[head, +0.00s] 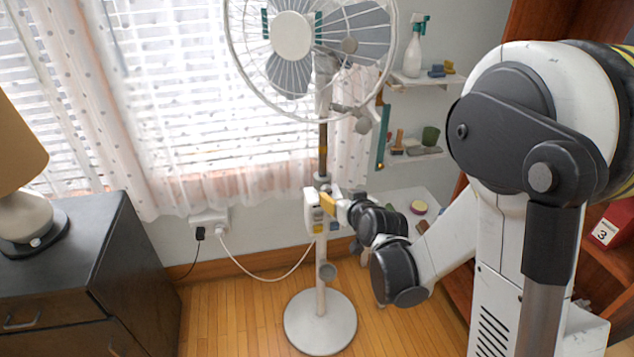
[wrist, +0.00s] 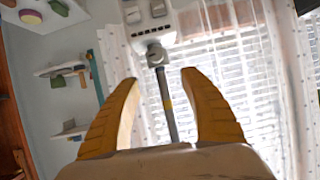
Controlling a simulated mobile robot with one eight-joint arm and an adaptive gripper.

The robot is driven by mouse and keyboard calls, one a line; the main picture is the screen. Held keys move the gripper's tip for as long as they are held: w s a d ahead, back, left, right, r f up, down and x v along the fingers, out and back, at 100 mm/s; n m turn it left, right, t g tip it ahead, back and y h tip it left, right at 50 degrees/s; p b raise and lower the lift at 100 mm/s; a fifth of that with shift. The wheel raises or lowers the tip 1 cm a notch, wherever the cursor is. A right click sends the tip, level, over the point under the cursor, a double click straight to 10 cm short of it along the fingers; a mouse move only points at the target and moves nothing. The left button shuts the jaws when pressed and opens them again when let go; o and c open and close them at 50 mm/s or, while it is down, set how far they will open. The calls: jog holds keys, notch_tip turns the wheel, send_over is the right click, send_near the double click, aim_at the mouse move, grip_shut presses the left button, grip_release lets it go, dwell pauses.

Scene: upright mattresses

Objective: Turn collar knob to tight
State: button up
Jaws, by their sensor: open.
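A white standing fan (head: 292,36) stands in front of the window, on a thin pole with a round white base (head: 320,322). A grey collar with a knob (wrist: 156,54) shows on the pole in the wrist view, beside the white control box (wrist: 148,14). In the head view the control box (head: 312,212) is partly behind my gripper (head: 328,202), and I cannot make out the collar knob clearly. My gripper's yellow fingers (wrist: 159,78) are open and empty. The knob appears beyond the fingertips, between them in the picture. Which way the knob is set cannot be told.
A dark dresser (head: 75,262) with a lamp (head: 22,205) stands at left. A white cord runs from the wall outlet (head: 210,222) to the fan. Shelves (head: 415,154) with small items are on the right wall. Wooden floor (head: 240,318) around the base is clear.

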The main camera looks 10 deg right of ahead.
aim_at(328, 191)
jog(key=b+x, duration=0.1)
jog(key=x, duration=0.3)
jog(key=b+x, duration=0.1)
jog(key=x, duration=0.3)
jog(key=f+b+x, duration=0.1)
jog(key=x, duration=0.4)
jog(key=shift+s+d+f+b, duration=0.1)
jog(key=shift+s+d+b, duration=0.2)
jog(key=shift+d+b, duration=0.1)
jog(key=shift+t, duration=0.3)
jog(key=shift+c, duration=0.6)
grip_shut()
